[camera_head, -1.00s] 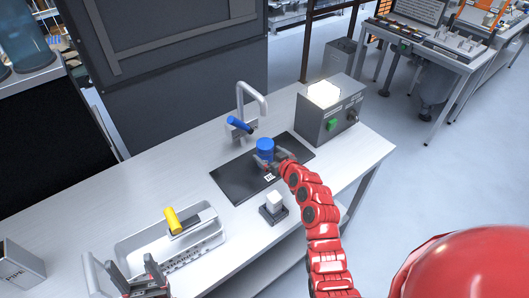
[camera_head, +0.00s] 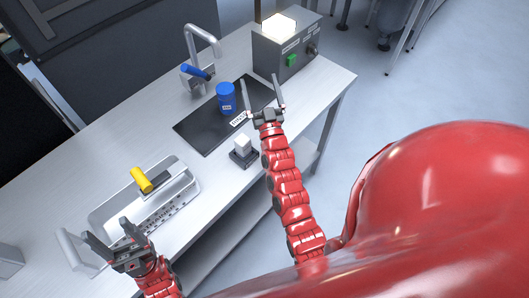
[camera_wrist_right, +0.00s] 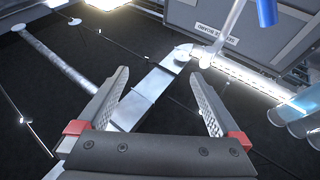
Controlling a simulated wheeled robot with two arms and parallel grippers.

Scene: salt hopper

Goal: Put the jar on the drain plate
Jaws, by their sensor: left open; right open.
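My left gripper (camera_head: 108,238) is open and empty at the lower left, near the metal tray.
A tap with a blue handle (camera_head: 196,72) stands behind the plate. A grey box with a green button (camera_head: 285,50) is at the back right. A white block on a dark stand (camera_head: 243,148) sits in front. A metal tray (camera_head: 180,195) bears a yellow-handled tool (camera_head: 141,180).

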